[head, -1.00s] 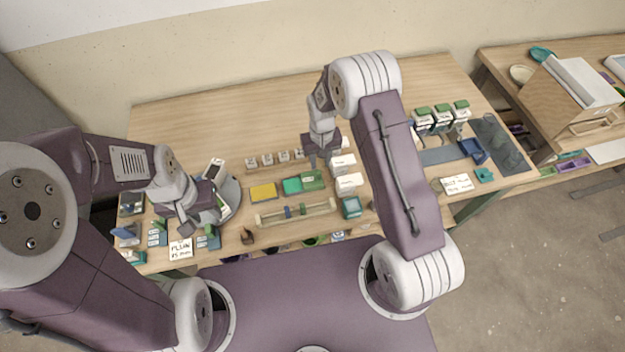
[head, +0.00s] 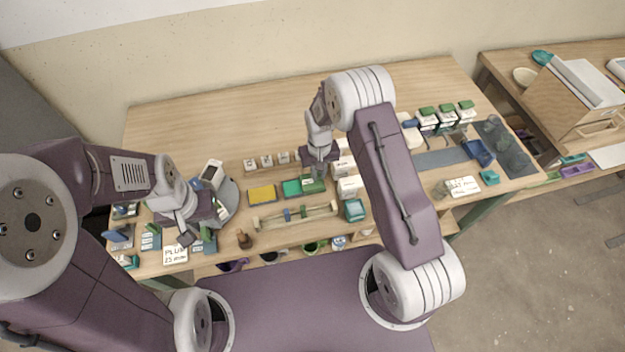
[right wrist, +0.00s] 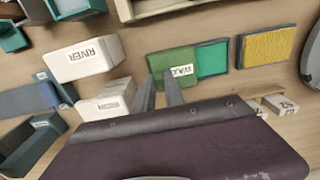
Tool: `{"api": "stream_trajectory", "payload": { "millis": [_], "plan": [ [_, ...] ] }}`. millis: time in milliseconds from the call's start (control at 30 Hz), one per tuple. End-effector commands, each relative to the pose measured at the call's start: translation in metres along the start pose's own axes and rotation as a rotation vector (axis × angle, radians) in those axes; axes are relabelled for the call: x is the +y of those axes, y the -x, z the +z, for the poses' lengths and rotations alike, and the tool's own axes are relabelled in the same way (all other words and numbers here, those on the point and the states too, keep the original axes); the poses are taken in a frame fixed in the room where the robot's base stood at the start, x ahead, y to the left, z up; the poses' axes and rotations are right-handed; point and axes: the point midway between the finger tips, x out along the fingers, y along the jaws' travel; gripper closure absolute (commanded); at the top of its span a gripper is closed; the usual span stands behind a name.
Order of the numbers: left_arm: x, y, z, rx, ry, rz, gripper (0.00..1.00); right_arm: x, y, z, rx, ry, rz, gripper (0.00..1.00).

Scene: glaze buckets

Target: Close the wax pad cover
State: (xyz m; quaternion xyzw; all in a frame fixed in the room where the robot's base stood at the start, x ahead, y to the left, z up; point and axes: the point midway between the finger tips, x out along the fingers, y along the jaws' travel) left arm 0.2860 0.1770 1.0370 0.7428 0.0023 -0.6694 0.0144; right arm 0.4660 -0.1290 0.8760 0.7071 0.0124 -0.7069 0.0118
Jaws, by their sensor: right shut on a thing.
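The wax pad cover (right wrist: 170,63) is a dark green rectangle with a "WAX" label. The teal wax pad (right wrist: 212,58) shows bare to the right of it in the right wrist view. In the head view the pad (head: 291,188) lies to the left of the cover (head: 312,186). My right gripper (right wrist: 161,92) is shut on the cover at its near edge; its fingers hide the exact grip. It also shows over the cover in the head view (head: 319,174). My left gripper (head: 185,234) is over the left end of the bench, far from the pad; its jaw opening is unclear.
A yellow pad (right wrist: 265,46) lies beside the wax pad. White boxes, one marked "RIVER" (right wrist: 84,60), stand close on the cover's other side. A wooden rack (head: 294,215) lies in front. The back of the bench (head: 230,115) is clear.

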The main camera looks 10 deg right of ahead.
Motion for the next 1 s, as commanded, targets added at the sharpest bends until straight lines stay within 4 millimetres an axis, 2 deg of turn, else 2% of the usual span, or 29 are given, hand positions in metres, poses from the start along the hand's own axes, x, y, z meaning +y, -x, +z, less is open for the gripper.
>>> {"api": "stream_trajectory", "payload": {
  "millis": [633, 1000],
  "plan": [
    [0.000, -0.002, 0.000, 0.000, 0.000, 0.000, 0.64, -0.056, -0.001, 0.000, 0.001, 0.002, -0.001, 1.00],
    [0.000, -0.002, 0.000, 0.000, 0.000, 0.000, 0.64, -0.062, -0.001, 0.000, 0.001, 0.000, 0.000, 1.00]
  ]
}}
